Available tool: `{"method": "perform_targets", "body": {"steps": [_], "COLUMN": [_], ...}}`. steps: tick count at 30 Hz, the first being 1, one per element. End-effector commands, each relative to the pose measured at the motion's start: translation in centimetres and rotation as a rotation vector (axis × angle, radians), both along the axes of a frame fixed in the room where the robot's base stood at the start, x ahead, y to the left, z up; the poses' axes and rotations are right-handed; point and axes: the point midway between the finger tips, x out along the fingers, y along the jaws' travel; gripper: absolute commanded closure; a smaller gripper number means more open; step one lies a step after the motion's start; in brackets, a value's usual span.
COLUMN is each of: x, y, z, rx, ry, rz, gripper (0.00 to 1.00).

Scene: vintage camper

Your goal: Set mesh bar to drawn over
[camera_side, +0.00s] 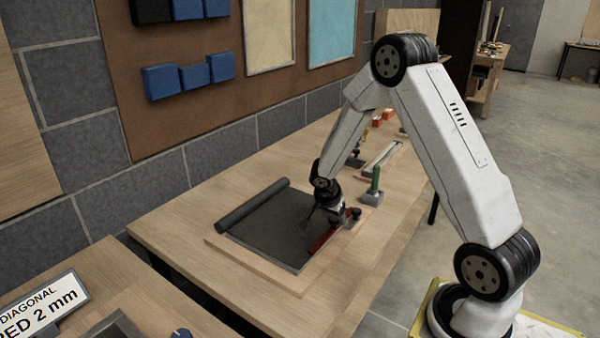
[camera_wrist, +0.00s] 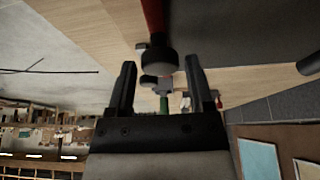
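The mesh bar is a red bar (camera_side: 324,242) at the right end of a wooden frame (camera_side: 293,286) on the bench. A dark mesh sheet (camera_side: 270,222) spans the frame from a dark roller (camera_side: 252,205) at left to the bar. The bar carries a round black knob (camera_side: 355,212), partly beside my gripper. My gripper (camera_side: 325,213) is low over the bar end. In the wrist view my gripper (camera_wrist: 161,66) is open, and a black knob (camera_wrist: 158,61) on the red bar (camera_wrist: 153,18) appears between the fingertips, with a gap on each side.
A green-handled tool (camera_side: 375,180) stands on the bench right of the frame, close to my arm. A long pale tray (camera_side: 383,158) and small items lie farther back. The bench front left of the frame (camera_side: 185,232) is clear. A tiled wall (camera_side: 170,180) runs behind.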

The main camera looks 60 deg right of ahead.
Motion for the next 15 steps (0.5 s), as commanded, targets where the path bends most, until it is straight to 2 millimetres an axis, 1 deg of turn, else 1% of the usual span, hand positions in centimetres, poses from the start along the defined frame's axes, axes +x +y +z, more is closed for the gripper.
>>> {"method": "perform_targets", "body": {"steps": [11, 15], "x": [0.03, 0.05], "y": [0.0, 0.12], "z": [0.03, 0.33], "rx": [0.0, -0.001], "ry": [0.0, -0.001], "rz": [0.0, 0.0], "gripper": [0.13, 0.13]}}
